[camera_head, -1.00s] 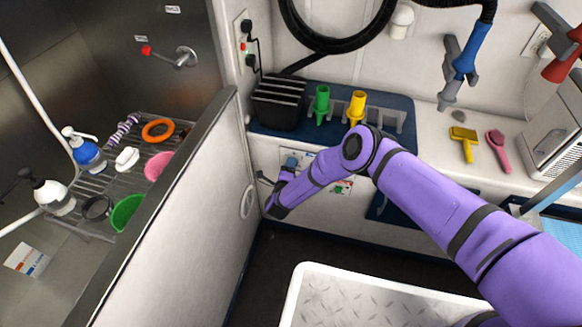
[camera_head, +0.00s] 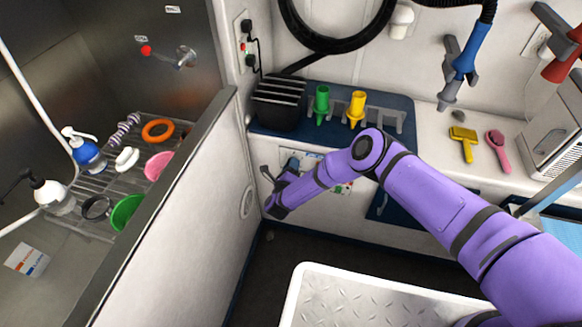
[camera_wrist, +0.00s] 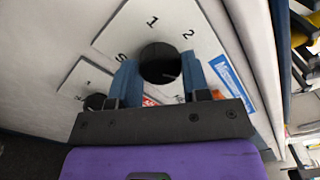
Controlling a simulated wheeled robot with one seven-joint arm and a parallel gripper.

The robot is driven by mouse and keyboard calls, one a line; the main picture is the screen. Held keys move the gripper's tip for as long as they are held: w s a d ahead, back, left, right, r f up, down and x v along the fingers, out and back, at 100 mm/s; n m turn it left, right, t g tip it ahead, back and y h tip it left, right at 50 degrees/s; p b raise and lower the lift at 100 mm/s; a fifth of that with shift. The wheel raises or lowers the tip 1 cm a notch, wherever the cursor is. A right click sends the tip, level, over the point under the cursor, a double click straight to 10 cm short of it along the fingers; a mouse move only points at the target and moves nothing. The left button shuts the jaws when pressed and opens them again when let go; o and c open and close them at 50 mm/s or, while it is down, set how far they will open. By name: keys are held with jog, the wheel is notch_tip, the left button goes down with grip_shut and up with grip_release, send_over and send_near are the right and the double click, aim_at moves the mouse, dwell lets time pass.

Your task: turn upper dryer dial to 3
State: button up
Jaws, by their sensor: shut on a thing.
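In the wrist view a round black dial (camera_wrist: 160,64) sits on a white plate (camera_wrist: 128,27) marked 1 and 2, with other marks partly hidden by my fingers. My gripper (camera_wrist: 158,62) has its two blue fingers closed on opposite sides of this dial. The pointer on the dial cannot be made out. A smaller dark knob (camera_wrist: 95,102) on a separate white plate lies to the left, clear of the fingers. In the head view my gripper (camera_head: 290,164) is at the wall panel below the blue counter mat, and my arm hides most of the dial area.
A partition wall (camera_head: 190,210) stands close left of my gripper. A black slatted box (camera_head: 279,103), a green nozzle (camera_head: 322,103) and a yellow nozzle (camera_head: 356,108) are above on the counter. A white-rimmed tray (camera_head: 380,300) is below.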

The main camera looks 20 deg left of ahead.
jog(key=o, duration=0.9)
jog(key=s, duration=1)
jog(key=shift+s, duration=0.35)
